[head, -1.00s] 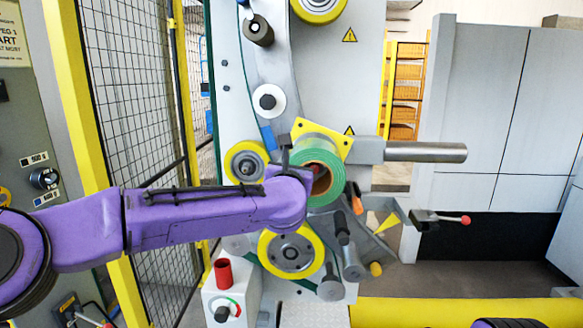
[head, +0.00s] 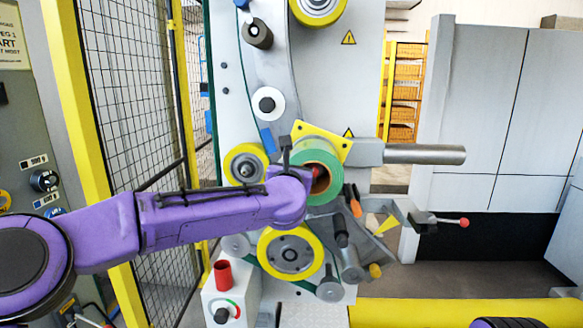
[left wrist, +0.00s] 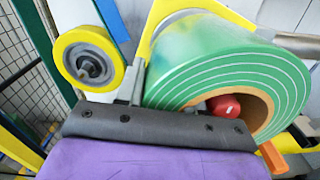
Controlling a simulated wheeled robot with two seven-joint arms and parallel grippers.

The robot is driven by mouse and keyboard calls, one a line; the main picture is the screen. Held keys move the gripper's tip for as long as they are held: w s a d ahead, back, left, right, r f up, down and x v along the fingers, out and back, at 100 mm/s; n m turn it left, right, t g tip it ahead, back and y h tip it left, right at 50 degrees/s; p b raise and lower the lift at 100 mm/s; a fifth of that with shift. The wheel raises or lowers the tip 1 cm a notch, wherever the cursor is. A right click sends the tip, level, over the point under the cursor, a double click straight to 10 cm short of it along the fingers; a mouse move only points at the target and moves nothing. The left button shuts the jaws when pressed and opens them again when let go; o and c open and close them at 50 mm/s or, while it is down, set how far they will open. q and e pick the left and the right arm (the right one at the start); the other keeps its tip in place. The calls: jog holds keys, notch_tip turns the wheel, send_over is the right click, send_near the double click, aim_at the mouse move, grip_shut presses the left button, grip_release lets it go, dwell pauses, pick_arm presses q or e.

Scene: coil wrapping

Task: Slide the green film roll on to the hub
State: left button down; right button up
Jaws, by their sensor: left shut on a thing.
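The green film roll (head: 322,151) is at the middle of the machine in the head view, its brown core facing me. It fills the right half of the left wrist view (left wrist: 200,65). The hub's red rounded end (left wrist: 225,105) shows inside the core opening, so the roll is around the hub's tip; the rest of the hub is hidden. A yellow plate (head: 338,145) stands close behind the roll. My left gripper (head: 287,160) is at the roll's left side, shut on it; its fingers are mostly hidden. My right gripper is not in view.
A yellow-rimmed roller (head: 233,160) is close left of the roll, and a larger one (head: 268,250) is below. A grey bar (head: 425,154) sticks out at right. A red-ended lever (head: 440,219) is lower right. A mesh fence (head: 135,90) stands at left.

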pick_arm(q)
jog(key=shift+w+r, duration=0.2)
jog(key=shift+w, duration=0.05)
jog(key=c, duration=0.6)
grip_release()
jog(key=shift+s+a, duration=0.1)
jog(key=shift+a, duration=0.05)
jog(key=shift+f, duration=0.1)
